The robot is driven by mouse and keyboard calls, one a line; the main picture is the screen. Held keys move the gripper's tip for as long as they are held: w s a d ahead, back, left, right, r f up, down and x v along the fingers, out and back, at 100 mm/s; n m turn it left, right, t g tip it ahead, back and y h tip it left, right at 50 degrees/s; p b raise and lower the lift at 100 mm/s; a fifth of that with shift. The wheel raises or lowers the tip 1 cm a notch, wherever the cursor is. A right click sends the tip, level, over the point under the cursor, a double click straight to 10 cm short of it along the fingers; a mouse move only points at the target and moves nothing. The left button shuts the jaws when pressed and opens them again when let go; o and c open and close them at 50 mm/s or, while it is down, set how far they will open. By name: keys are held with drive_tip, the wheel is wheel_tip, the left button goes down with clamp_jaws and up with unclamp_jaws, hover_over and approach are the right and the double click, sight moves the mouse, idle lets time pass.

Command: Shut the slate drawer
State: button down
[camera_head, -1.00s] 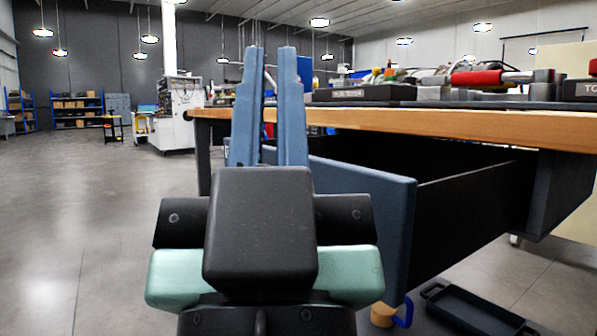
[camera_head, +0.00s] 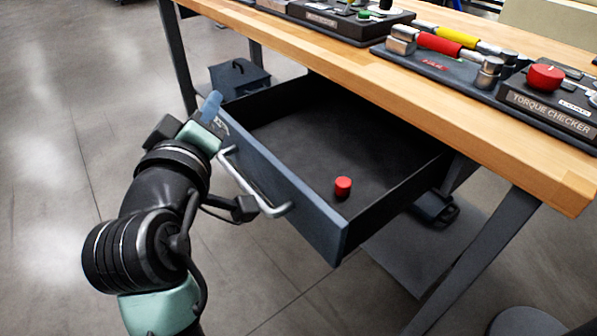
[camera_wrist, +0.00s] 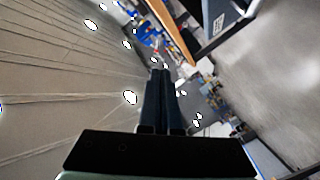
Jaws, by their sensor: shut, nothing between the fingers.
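The slate drawer (camera_head: 285,195) hangs open under the wooden bench in the head view. Its blue-grey front faces left, with a pale bar handle (camera_head: 240,185). A small red cylinder (camera_head: 343,187) lies on its dark floor. My gripper (camera_head: 212,105) is at the far left end of the drawer front, partly hidden by my wrist; I cannot tell whether it touches. In the wrist view my gripper's two dark fingers (camera_wrist: 160,75) are together with nothing between them. A corner of the drawer front (camera_wrist: 222,22) shows at the top right there.
The wooden bench top (camera_head: 400,85) carries a torque checker (camera_head: 550,95) and torque wrenches (camera_head: 440,42). A bench leg (camera_head: 480,255) stands at the right. A dark box (camera_head: 240,75) sits on the floor behind the drawer. Floor (camera_head: 60,200) to the left is clear.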

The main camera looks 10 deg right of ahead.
wheel_tip(320, 180, down, 7)
drive_tip(key=a+n+g+h+p, duration=0.1)
drive_tip(key=a+n+g+p, duration=0.1)
drive_tip(key=n+g+p, duration=0.15)
drive_tip(key=n+g+h+p, duration=0.5)
drive_tip(key=n+h+p, duration=0.4)
drive_tip(key=n+h, duration=0.35)
approach(324, 239)
drive_tip(key=shift+n+y, duration=0.3)
drive_tip(key=shift+y, duration=0.05)
drive_tip(key=x, duration=0.6)
drive_tip(key=shift+w+d+r+b, duration=0.1)
drive_tip(key=shift+d+r+b, duration=0.15)
drive_tip(key=shift+d+b, duration=0.2)
drive_tip(key=shift+w+d, duration=0.25)
drive_tip(key=shift+d, duration=0.2)
drive_tip(key=b+x, duration=0.4)
drive_tip(key=x, duration=2.1)
drive_tip(key=shift+w, duration=0.2)
drive_tip(key=shift+w+d+r+b, duration=0.15)
drive_tip(key=shift+w+d+b, duration=0.15)
drive_tip(key=shift+d, duration=0.1)
drive_tip(key=shift+d+r, duration=0.1)
drive_tip(key=shift+r, duration=0.2)
